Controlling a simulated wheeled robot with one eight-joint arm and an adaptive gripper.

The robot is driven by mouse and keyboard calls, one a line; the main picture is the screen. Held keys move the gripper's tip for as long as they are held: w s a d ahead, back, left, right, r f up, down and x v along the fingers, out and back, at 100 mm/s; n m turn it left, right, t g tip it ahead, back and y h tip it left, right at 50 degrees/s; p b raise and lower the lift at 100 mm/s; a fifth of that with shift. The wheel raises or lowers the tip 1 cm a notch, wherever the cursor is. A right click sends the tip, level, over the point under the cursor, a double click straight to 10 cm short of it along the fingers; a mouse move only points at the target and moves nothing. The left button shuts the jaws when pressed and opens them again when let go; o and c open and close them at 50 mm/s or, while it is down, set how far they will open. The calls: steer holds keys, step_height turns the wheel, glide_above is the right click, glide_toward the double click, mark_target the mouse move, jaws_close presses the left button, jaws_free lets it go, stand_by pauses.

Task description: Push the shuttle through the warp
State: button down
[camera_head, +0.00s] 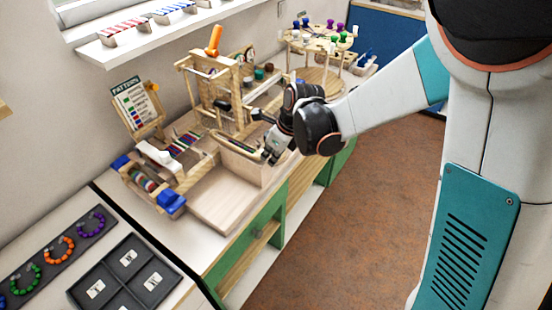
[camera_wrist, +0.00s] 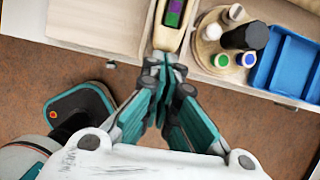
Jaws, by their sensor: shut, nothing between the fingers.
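The wooden shuttle (camera_head: 237,145) lies on a pale wooden block, pointing toward the loom. In the wrist view the shuttle (camera_wrist: 170,14) shows a purple and green bobbin in its slot. The small wooden loom (camera_head: 172,163) stands to the left, with coloured warp threads (camera_head: 184,144) stretched across it and blue knobs at its near end. My gripper (camera_head: 268,157) is shut and empty at the shuttle's near end. In the wrist view its fingertips (camera_wrist: 164,60) sit close to that end; I cannot tell whether they touch it.
A pattern board (camera_head: 132,102) stands behind the loom. A wooden frame with an orange handle (camera_head: 214,40) and a round peg rack (camera_head: 318,46) stand farther back. A dark tray (camera_head: 126,279) is at the front left. In the wrist view, a blue bin (camera_wrist: 291,65) lies right of the shuttle.

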mark_target(241, 145)
steer(key=w+a, duration=0.3)
steer(key=a, duration=0.2)
steer(key=w+a, duration=0.2)
steer(key=shift+w+a, duration=0.15)
steer(key=shift+w, duration=0.2)
steer(key=shift+w+a+r, duration=0.25)
steer(key=shift+a, duration=0.3)
steer(key=shift+f, duration=0.1)
steer(key=shift+d, duration=0.1)
